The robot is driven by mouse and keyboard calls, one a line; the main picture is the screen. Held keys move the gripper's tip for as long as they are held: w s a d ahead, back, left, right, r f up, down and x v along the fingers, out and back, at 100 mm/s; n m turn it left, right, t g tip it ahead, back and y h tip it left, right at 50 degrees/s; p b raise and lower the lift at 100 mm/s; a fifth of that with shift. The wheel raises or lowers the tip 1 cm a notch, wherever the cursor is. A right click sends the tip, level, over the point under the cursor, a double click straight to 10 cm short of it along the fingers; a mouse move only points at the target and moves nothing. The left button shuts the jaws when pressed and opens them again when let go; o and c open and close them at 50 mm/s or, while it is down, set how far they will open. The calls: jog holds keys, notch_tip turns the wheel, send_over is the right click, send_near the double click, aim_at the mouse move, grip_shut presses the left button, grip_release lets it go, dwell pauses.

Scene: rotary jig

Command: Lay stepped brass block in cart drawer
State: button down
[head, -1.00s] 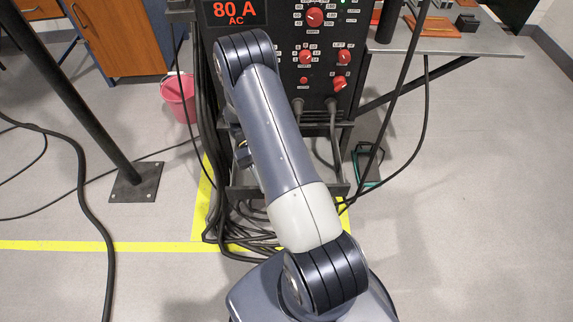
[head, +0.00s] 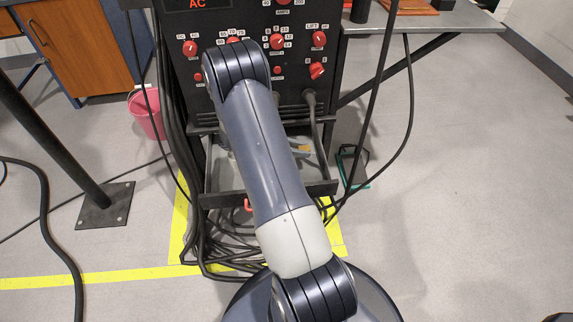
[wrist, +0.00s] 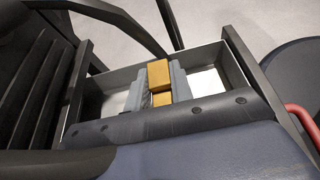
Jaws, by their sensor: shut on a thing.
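The stepped brass block (wrist: 159,74) is gold-coloured and sits between the two pale grey fingers of my gripper (wrist: 156,88) in the wrist view. My gripper is shut on it. Block and fingers show within the outline of the open cart drawer (wrist: 237,62). I cannot tell whether the block touches the drawer floor. In the head view the open drawer (head: 322,188) sticks out low at the cart's front, and my arm covers its middle and most of my gripper.
The black welding cart (head: 185,75) stands behind the drawer. A red handle (wrist: 303,120) is on the drawer front. Cables (head: 205,250) lie on the floor below. A pink bucket (head: 146,115) stands left, a steel table (head: 440,22) right.

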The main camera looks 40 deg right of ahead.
jog(key=shift+f+b, duration=0.8)
jog(key=shift+f, duration=2.5)
jog(key=shift+f, duration=0.1)
jog(key=shift+f, duration=0.15)
jog(key=c, duration=1.3)
grip_release()
jog(key=shift+o, duration=0.2)
jog(key=shift+r, duration=0.35)
jog(key=p+v, duration=0.2)
jog(key=v, duration=1)
